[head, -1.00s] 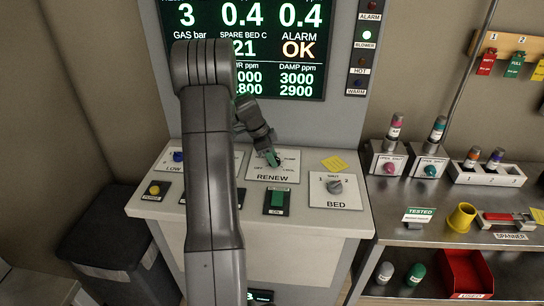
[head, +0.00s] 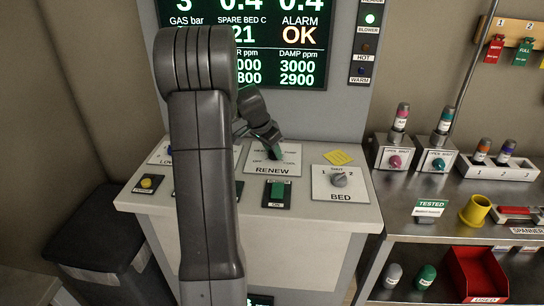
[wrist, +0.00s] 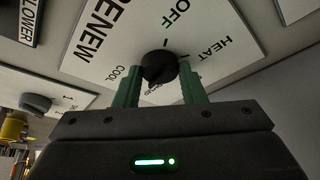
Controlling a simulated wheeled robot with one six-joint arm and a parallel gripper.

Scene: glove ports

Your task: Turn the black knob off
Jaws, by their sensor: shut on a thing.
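The black knob (wrist: 159,68) sits on the white RENEW plate (wrist: 115,48), which carries the words OFF, HEAT and COOL. My gripper (wrist: 160,80) has its two green fingers on either side of the knob and is shut on it. OFF lies just beyond the knob in the wrist view, HEAT to its right and COOL to its lower left. I cannot tell for certain which mark the knob points at. In the head view my gripper (head: 275,153) is at the RENEW plate (head: 270,170) and hides most of the knob.
The BED knob (head: 339,179) is right of the RENEW plate. A green switch (head: 278,191) sits below it, and a yellow button (head: 146,183) is at the left. The display (head: 285,45) stands behind. A steel bench (head: 450,220) with bottles is at the right.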

